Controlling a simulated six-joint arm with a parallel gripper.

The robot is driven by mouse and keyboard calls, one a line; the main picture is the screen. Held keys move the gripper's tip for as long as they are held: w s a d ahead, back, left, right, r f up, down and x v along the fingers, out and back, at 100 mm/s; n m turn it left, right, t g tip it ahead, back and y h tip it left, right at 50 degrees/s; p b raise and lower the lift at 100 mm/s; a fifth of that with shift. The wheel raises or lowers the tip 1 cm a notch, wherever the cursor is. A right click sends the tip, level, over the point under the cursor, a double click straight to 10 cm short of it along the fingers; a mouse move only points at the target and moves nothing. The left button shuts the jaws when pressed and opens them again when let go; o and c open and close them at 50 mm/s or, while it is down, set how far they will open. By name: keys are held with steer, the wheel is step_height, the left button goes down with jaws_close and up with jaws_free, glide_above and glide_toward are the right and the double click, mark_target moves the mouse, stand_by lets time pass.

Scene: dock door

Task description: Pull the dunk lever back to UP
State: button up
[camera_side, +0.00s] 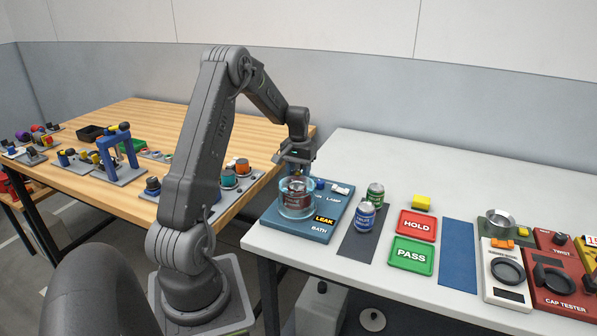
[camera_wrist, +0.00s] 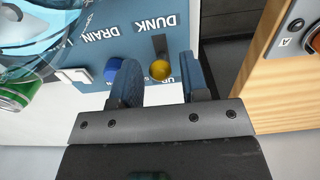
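The dunk lever's round yellow knob (camera_wrist: 160,70) shows in the wrist view at the lower end of a dark strip, between the DUNK label and the partly covered UP label. My gripper (camera_wrist: 163,80) is open, with one blue-grey finger on each side of the knob in the picture and a gap to both. I cannot tell whether the fingers are level with it. In the side view my gripper (camera_side: 297,168) hangs over the back of the blue leak bath board (camera_side: 318,222) and hides the lever. The clear bath vessel (camera_side: 283,209) holds a reddish can.
A blue knob (camera_wrist: 114,68) is close to the left finger, by the DRAIN label. A green can (camera_wrist: 15,96) stands farther left. The wooden table edge (camera_wrist: 262,75) is at right. HOLD (camera_side: 417,225) and PASS (camera_side: 411,256) trays lie right of the board.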

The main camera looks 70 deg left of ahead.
jaws_close()
